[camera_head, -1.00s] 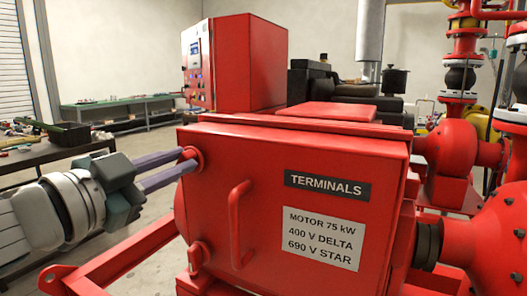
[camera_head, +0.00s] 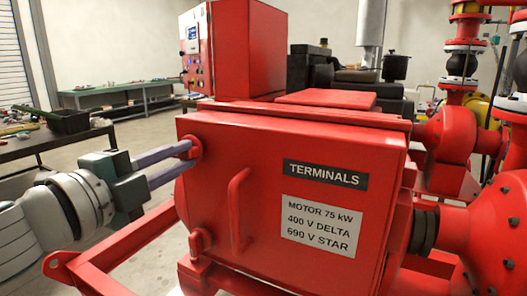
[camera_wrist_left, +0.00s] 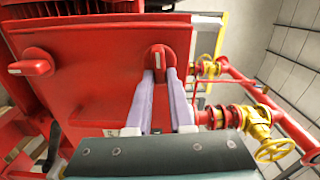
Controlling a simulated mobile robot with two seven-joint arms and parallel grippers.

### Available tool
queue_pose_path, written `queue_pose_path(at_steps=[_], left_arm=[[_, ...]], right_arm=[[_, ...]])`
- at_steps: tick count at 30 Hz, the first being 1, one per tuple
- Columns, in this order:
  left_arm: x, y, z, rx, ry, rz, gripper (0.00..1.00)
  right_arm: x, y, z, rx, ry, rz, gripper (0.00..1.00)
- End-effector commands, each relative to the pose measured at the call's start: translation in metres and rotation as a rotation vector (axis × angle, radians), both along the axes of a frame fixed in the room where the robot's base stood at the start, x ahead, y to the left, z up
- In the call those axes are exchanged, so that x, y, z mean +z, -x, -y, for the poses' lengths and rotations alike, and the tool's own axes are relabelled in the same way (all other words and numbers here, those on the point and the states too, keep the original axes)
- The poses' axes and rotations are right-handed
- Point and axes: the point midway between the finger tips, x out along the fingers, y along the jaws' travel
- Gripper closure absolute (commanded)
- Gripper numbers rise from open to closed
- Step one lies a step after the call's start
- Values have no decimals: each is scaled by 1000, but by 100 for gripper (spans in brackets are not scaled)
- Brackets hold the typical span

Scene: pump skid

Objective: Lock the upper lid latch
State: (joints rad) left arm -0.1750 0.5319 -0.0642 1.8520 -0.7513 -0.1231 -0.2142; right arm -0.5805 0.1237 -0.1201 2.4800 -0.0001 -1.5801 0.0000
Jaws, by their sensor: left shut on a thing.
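The red terminal box lid (camera_head: 270,225) fills the middle of the head view, with a bar handle (camera_head: 236,215) and labels. The upper lid latch (camera_head: 196,143) is at its upper left corner, partly hidden by my left gripper (camera_head: 188,155). In the left wrist view the upper latch (camera_wrist_left: 158,55) is a red knob with a pale-tipped lever between the two fingers of my left gripper (camera_wrist_left: 160,76), which is shut on it. The lower latch (camera_head: 199,242) is near the lower left corner; in the left wrist view its lever (camera_wrist_left: 30,66) lies crosswise to the upper one. My right gripper is out of view.
A red control cabinet (camera_head: 235,50) stands behind the box. Red pump piping (camera_head: 490,230) is close at the right. A red base frame (camera_head: 110,255) runs at lower left. Workbenches (camera_head: 130,98) stand at the back left, with open floor between.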

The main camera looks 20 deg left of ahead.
Motion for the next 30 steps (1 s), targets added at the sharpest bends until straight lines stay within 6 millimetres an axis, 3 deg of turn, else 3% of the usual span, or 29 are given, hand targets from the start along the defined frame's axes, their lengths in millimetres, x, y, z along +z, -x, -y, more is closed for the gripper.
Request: queue_pose_path(at_steps=[9,24,25,30], left_arm=[[-1,0,1,-2,-101,9,100],[-1,0,1,-2,-117,10,100],[-1,0,1,-2,-116,10,77],[-1,0,0,-1,-115,9,58]], right_arm=[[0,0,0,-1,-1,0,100],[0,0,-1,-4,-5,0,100],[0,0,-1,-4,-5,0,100],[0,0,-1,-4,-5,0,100]])
